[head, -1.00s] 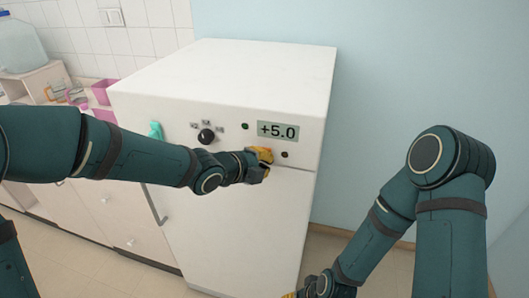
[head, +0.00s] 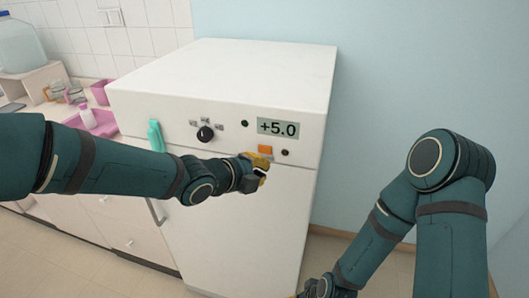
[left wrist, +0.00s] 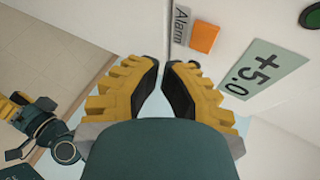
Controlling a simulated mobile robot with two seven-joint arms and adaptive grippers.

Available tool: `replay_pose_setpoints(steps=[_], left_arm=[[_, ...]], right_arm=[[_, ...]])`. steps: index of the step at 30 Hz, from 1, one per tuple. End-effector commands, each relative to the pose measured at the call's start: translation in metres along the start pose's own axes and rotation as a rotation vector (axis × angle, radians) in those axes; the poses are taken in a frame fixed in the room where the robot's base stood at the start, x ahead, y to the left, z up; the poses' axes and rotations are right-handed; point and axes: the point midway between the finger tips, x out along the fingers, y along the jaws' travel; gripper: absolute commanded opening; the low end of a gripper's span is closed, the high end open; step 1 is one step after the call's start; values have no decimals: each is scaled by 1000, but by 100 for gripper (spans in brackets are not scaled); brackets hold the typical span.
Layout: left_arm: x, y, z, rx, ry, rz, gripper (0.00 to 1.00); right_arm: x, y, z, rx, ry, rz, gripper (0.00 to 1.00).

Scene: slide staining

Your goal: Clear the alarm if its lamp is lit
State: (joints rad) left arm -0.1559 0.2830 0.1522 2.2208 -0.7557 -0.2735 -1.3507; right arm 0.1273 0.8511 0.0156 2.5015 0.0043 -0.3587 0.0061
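The white cabinet (head: 235,210) has a panel with an orange square lamp (head: 265,150) under the +5.0 display (head: 278,128). In the left wrist view the orange lamp (left wrist: 203,37) sits beside an "Alarm" label (left wrist: 181,27). Its face is bright orange; I cannot tell surely that it glows. A small dark round button (head: 285,153) is right of it. My left gripper (head: 262,167) is just below the lamp, apart from it. Its fingertips (left wrist: 161,64) are together and hold nothing.
A black knob (head: 205,134) with small labels and a green lamp (head: 245,123) are on the same panel. A teal bottle-shaped thing (head: 155,135) is at the cabinet's left. A counter with a pink tray (head: 97,124) stands further left. Blue wall (head: 420,80) lies right.

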Motion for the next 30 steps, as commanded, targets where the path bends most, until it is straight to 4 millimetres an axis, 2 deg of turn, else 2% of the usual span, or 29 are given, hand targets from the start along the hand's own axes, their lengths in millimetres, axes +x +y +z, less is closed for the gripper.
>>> replay_pose_setpoints(steps=[10, 30], left_arm=[[-22, 13, -12, 0, -1, 0, 0], [-24, 13, -13, 0, 0, 0, 0]], right_arm=[[9, 3, 1, 0, 0, 0, 47], [9, 3, 1, 0, -1, 0, 47]])
